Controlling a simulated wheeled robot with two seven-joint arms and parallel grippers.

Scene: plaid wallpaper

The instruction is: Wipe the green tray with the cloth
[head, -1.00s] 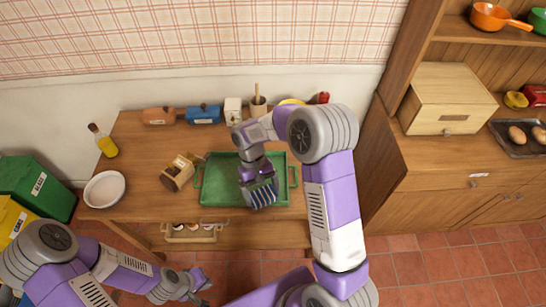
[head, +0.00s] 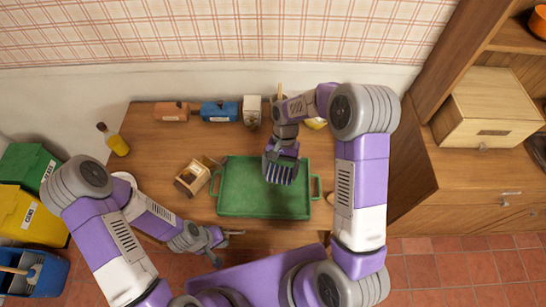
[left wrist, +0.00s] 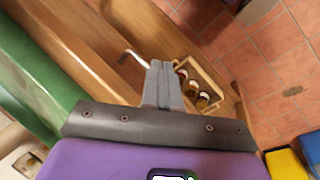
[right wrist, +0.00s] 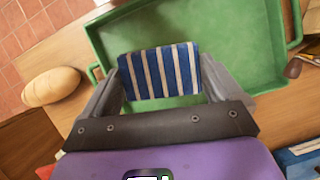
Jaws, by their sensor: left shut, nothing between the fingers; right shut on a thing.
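The green tray (head: 245,200) lies on the wooden table, with a handle at each short end. It also shows in the right wrist view (right wrist: 240,45). My right gripper (head: 281,170) is over the far right part of the tray, shut on the blue-and-white striped cloth (right wrist: 160,72). The cloth (head: 281,175) hangs at the tray; I cannot tell whether it touches the tray floor. My left gripper (head: 220,240) is shut and empty near the table's front edge, left of and in front of the tray. Its closed fingers show in the left wrist view (left wrist: 160,85).
A wooden box (head: 194,177) stands just left of the tray. Orange (head: 170,111) and blue (head: 218,111) items and a white carton (head: 252,110) line the back. A yellow bottle (head: 117,143) stands at the left. A crate of bottles (left wrist: 197,85) is below the table edge.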

